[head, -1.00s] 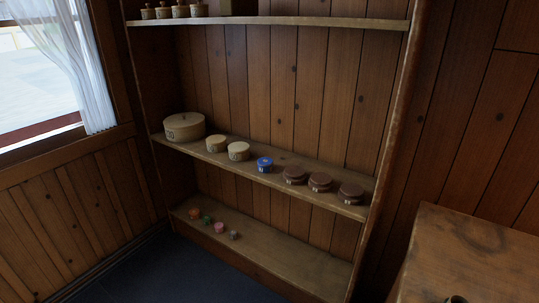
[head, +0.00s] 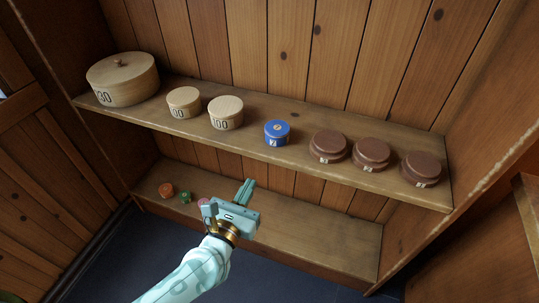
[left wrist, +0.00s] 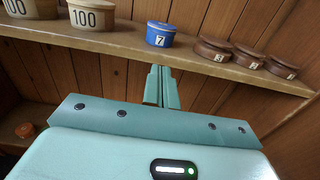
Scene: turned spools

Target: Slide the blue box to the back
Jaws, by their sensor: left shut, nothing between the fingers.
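The blue box (head: 277,133) is a small round lidded box with a 7 label. It sits on the middle shelf (head: 300,154), between the pale 100 box and the brown boxes, close to the shelf's front edge. In the left wrist view the blue box (left wrist: 161,34) is straight ahead, above the fingertips. My left gripper (head: 247,184) is shut and empty, in front of the shelf and below the blue box, apart from it. Its closed fingers (left wrist: 160,70) also show in the left wrist view. My right gripper is not in view.
Two pale boxes, the nearer one (head: 226,112) marked 100, and a large pale box (head: 123,79) stand left of the blue box. Several brown boxes (head: 328,146) stand right. Bare shelf lies behind the blue box. The lower shelf (head: 300,225) holds small coloured spools (head: 167,190).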

